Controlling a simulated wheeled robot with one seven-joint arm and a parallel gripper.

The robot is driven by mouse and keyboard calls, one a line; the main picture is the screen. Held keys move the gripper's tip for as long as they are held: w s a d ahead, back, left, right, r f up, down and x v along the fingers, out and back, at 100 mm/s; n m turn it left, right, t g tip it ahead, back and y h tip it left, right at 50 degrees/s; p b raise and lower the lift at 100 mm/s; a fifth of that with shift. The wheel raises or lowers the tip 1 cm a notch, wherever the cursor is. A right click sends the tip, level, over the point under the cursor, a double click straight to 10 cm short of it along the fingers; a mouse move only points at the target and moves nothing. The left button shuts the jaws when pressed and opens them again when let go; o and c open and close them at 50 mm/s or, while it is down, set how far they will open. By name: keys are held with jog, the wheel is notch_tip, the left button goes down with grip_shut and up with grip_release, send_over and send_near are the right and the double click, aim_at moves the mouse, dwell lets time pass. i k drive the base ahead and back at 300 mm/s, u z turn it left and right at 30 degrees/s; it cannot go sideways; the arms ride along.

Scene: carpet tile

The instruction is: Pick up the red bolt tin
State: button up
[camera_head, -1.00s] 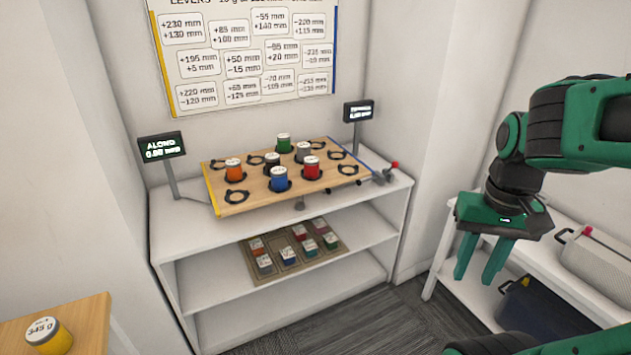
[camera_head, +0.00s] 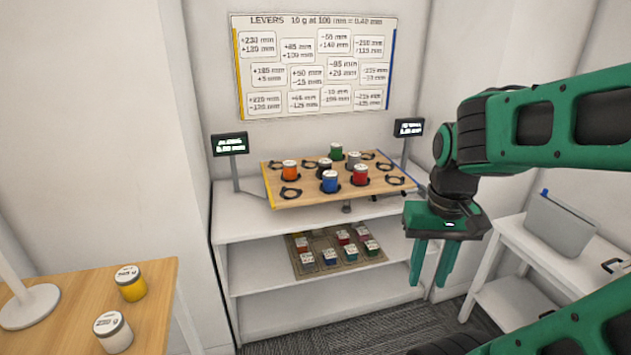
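A smaller red-topped item (camera_head: 343,238) sits in the tray on the lower shelf.
Orange (camera_head: 289,170), black (camera_head: 324,166) and green (camera_head: 336,151) tins share the board with empty black rings. Two small displays (camera_head: 229,145) flank it. A wooden table (camera_head: 160,305) with yellow and white tins is at left; a white bench (camera_head: 510,250) is at right.

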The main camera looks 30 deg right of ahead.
aim_at(360, 171)
jog(key=u, duration=0.35)
jog(key=i, duration=0.7)
jog(key=z, duration=1.45)
jog(key=i, duration=0.5)
jog(key=u, duration=0.1)
